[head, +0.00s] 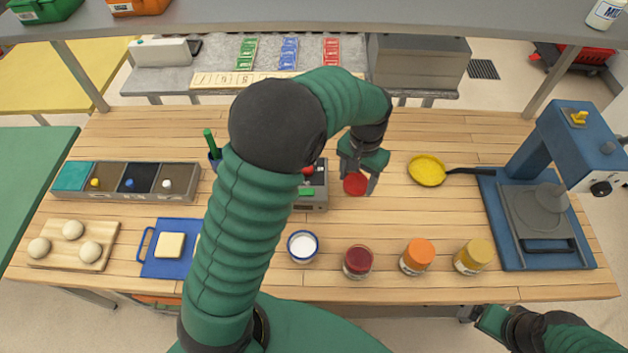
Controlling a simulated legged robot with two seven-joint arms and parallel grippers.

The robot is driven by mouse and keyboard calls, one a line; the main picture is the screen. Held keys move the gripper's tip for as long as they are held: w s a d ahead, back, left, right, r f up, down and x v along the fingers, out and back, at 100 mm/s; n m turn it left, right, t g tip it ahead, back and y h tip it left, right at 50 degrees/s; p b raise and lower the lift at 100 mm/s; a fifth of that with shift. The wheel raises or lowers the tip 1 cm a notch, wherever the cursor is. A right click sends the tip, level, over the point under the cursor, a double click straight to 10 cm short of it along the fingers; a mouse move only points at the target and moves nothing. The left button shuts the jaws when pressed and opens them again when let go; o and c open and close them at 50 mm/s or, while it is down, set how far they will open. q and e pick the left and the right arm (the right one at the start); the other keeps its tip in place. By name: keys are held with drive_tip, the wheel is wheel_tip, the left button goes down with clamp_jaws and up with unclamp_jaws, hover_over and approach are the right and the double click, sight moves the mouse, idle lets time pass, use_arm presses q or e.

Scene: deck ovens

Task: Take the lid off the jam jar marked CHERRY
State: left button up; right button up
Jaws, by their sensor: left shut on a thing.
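My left gripper (358,178) is shut on a round red lid (355,184) and holds it behind the row of jars, apart from them. The red jam jar (358,263) stands upright near the table's front edge, its dark red top showing no bright lid. To its right stand a jar with an orange lid (418,256) and a jar with a yellow lid (474,256). The jars' labels are too small to read, so I cannot tell which says CHERRY. My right gripper (487,322) is low at the bottom right, below the table's front edge; its jaws are unclear.
A bowl of white stuff (302,246) stands left of the red jar. A yellow-filled pan (428,171) and a blue press (540,220) are at right. A scale (312,190), partly behind my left arm, stands left of the lid. Bare wood (400,215) lies between lid and jars.

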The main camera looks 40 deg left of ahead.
sight(348, 209)
use_arm(q)
drive_tip(key=f+b, duration=0.1)
drive_tip(key=a+f+b, duration=0.1)
drive_tip(key=f, duration=0.1)
drive_tip(key=shift+s+a+f+b, duration=0.15)
drive_tip(key=shift+s+f+b, duration=0.05)
drive_tip(key=shift+b, duration=0.1)
drive_tip(key=shift+w+a+f, duration=0.1)
drive_tip(key=shift+a+f, duration=0.05)
drive_tip(key=shift+f, duration=0.2)
drive_tip(key=f, duration=0.9)
drive_tip(key=shift+d+f+p, duration=0.2)
drive_tip(key=shift+d+p, duration=0.1)
drive_tip(key=shift+d, duration=0.1)
drive_tip(key=shift+w+a+f, duration=0.1)
drive_tip(key=shift+a+f, duration=0.05)
drive_tip(key=shift+a, duration=0.1)
use_arm(e)
drive_tip(key=f, duration=0.1)
drive_tip(key=a+f, duration=0.1)
drive_tip(key=shift+a+f, duration=0.1)
drive_tip(key=shift+f, duration=0.3)
